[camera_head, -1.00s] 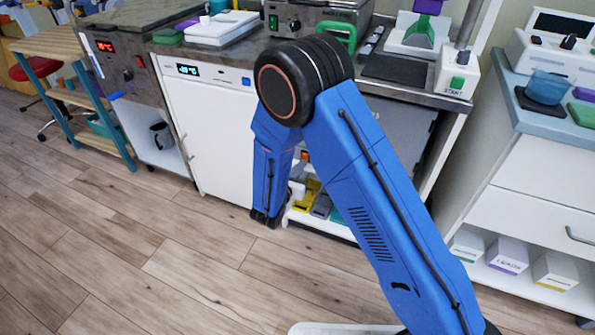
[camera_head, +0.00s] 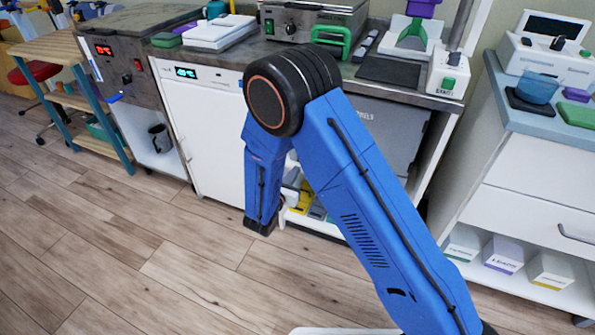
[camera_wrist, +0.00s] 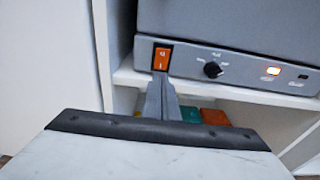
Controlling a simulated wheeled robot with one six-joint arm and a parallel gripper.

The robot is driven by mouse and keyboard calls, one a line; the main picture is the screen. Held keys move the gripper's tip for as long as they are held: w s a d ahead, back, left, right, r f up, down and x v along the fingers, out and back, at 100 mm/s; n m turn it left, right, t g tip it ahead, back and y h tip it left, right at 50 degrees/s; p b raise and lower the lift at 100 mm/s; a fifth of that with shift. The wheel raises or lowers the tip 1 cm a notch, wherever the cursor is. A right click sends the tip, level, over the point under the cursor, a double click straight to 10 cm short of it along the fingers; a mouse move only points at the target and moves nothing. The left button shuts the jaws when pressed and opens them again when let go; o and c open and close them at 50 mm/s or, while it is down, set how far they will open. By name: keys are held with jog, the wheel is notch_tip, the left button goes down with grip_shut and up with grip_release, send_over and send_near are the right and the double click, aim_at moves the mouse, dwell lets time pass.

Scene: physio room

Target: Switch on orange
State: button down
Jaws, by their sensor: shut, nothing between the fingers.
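An orange rocker switch (camera_wrist: 162,58) in a black frame sits at the left of the front of a grey device (camera_wrist: 230,62). The device stands on a white shelf. My gripper (camera_wrist: 163,84) is shut and empty, its narrow grey fingers pointing at the switch. The fingertips are at the switch's lower edge in the wrist view; I cannot tell whether they touch it. A small lamp (camera_wrist: 273,71) at the right of the panel glows. In the head view my arm hides the switch, and I cannot make out the fingers.
A black knob (camera_wrist: 213,70) sits right of the switch. Green and red items (camera_wrist: 214,117) lie below the shelf. The counter (camera_head: 390,72) is above, with a white fridge (camera_head: 205,130) at left and a drawer cabinet (camera_head: 530,185) at right. The wooden floor (camera_head: 130,250) is clear.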

jog(key=f+v, duration=0.2)
jog(key=v, duration=0.8)
jog(key=shift+s+a+f, duration=0.2)
jog(key=shift+s+f, duration=0.05)
jog(key=shift+s, duration=0.2)
jog(key=s+d+r+m+g+h, duration=0.1)
jog(key=d+r+m+g+h, duration=0.25)
jog(key=d+r+m, duration=0.55)
jog(key=d+r+m+g+h, duration=0.25)
jog(key=d+r+g, duration=0.3)
jog(key=d, duration=0.85)
jog(key=s+d+r+m+g+y, duration=0.35)
jog(key=s+d+r+m, duration=0.25)
jog(key=s+d+m, duration=0.5)
jog(key=s+d+r+m+y, duration=0.1)
jog(key=s+r+m+y, duration=0.1)
jog(key=s, duration=0.3)
jog(key=s+d+r+m+t+y, duration=0.1)
jog(key=s+r+m+y, duration=0.2)
jog(key=s, duration=0.3)
jog(key=s+d+r+m+y, duration=0.1)
jog(key=s+r+m+y, duration=0.2)
jog(key=s, duration=0.3)
jog(key=shift+d+r+m+t, duration=0.2)
jog(key=shift+d+m+t, duration=0.15)
jog(key=shift+m, duration=0.4)
